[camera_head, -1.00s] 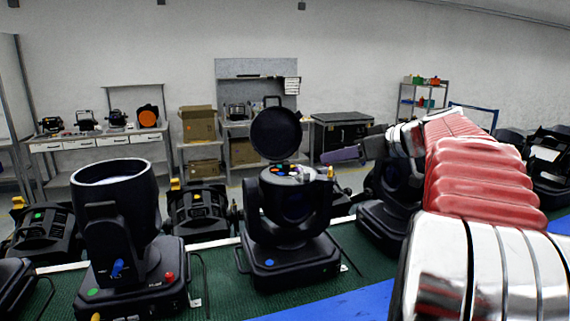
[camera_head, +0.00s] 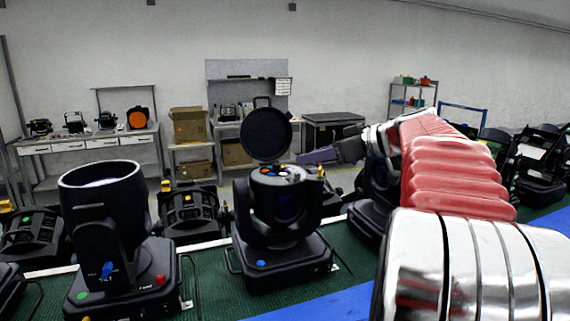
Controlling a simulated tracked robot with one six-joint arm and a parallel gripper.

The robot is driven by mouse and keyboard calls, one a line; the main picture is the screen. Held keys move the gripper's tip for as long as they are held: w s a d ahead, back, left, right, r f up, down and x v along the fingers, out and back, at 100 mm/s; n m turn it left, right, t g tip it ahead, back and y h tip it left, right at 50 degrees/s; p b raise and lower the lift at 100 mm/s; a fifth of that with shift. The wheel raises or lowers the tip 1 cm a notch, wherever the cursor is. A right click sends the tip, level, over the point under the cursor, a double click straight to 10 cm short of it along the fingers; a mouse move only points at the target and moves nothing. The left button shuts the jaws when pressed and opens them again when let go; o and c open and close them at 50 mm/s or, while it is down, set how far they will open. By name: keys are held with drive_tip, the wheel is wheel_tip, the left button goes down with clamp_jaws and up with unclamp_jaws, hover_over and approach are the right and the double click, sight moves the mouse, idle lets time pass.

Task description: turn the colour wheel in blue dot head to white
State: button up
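The blue dot head (camera_head: 284,215) is a black moving-head lamp with a blue dot (camera_head: 261,263) on its base. Its round lid (camera_head: 267,134) stands open, upright above it. Under the lid, on top of the head, the colour wheel (camera_head: 280,172) shows small red, yellow, blue and pale spots; which colour is selected is too small to tell. My gripper (camera_head: 314,156), with purplish fingers, points left, just right of the lid and a little above the wheel. It appears apart from the wheel. Its finger gap is not clear from this side.
A yellow dot head (camera_head: 189,210) stands behind. Another black head (camera_head: 375,195) is partly hidden by my arm. The heads stand on a green mat (camera_head: 212,286) with a blue strip (camera_head: 325,303).

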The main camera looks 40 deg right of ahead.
sight(278, 164)
drive_tip(key=x, duration=1.1)
drive_tip(key=shift+w+f, duration=0.25)
clamp_jaws()
